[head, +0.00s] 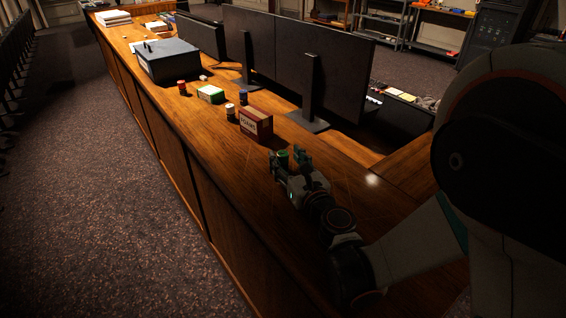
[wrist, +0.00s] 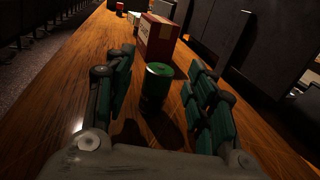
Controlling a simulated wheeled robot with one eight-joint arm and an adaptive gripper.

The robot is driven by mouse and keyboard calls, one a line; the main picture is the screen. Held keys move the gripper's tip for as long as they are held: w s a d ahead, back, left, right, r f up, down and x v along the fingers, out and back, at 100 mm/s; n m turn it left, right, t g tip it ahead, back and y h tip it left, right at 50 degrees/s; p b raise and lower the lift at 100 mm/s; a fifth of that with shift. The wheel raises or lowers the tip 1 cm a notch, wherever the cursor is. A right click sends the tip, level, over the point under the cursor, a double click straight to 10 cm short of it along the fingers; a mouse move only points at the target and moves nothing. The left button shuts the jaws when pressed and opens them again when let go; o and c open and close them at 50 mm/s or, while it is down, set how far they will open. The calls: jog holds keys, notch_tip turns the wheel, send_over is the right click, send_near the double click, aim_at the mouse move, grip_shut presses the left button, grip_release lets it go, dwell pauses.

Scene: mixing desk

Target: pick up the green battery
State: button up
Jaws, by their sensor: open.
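The green battery (wrist: 157,87) stands upright on the wooden desk in the wrist view, a cylinder with a dark band around its side. It also shows small in the head view (head: 283,157), partly hidden by my gripper. My gripper (wrist: 163,82) is open, with one finger on each side of the battery and a gap visible on both sides. In the head view my gripper (head: 291,160) is low over the desk, around the battery. I cannot tell whether any finger touches it.
A red and cream box (head: 256,123) stands just beyond the battery. Behind it are small cans (head: 230,111), a green and white box (head: 211,94), a red can (head: 182,88) and a dark case (head: 167,61). Monitors (head: 318,65) line the right side. The desk's left front is clear.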

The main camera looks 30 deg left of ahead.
jog(key=shift+x, duration=1.4)
jog(key=shift+c, duration=0.5)
grip_shut()
jog(key=shift+r, duration=0.1)
